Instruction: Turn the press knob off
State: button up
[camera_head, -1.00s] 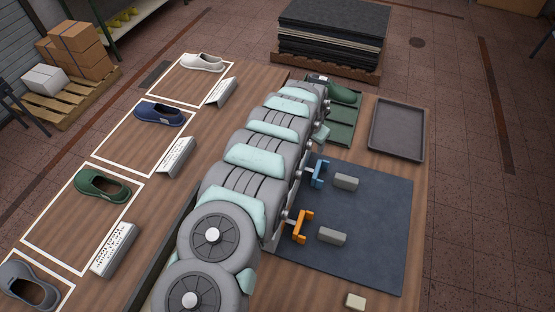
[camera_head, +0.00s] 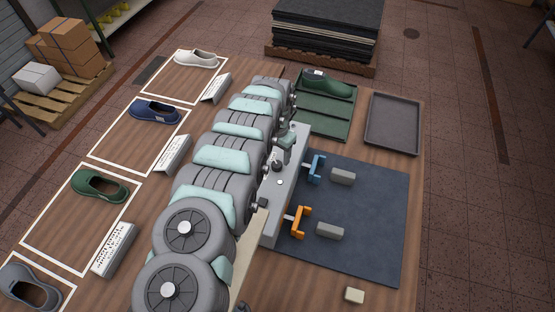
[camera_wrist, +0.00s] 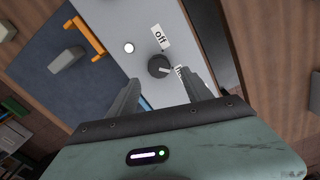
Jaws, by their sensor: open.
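The press (camera_head: 270,222) is a grey box at the right of my arm, with an orange clamp (camera_head: 299,222) and a blue clamp (camera_head: 315,169) on its right side. In the wrist view, the dark round press knob (camera_wrist: 158,66) sits on the grey panel, and its light pointer mark faces the lower right, towards a partly hidden label. A white label reading "off" (camera_wrist: 160,37) lies just above the knob. My gripper (camera_wrist: 160,72) is open, with its fingers on either side of the knob in that view. I cannot tell whether they touch it.
A white button (camera_wrist: 129,48) is beside the knob. Grey blocks (camera_head: 343,177) lie on the blue mat (camera_head: 375,225). A green shoe (camera_head: 328,86) is on a green tray (camera_head: 327,122); an empty dark tray (camera_head: 393,123) is to its right. Framed shoes line the left.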

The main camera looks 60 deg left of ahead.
aim_at(277, 163)
jog(key=shift+f, duration=0.9)
jog(key=shift+w+d+f, duration=0.1)
jog(key=shift+f, duration=0.7)
jog(key=shift+f+b, duration=0.35)
jog(key=shift+f, duration=0.15)
grip_shut()
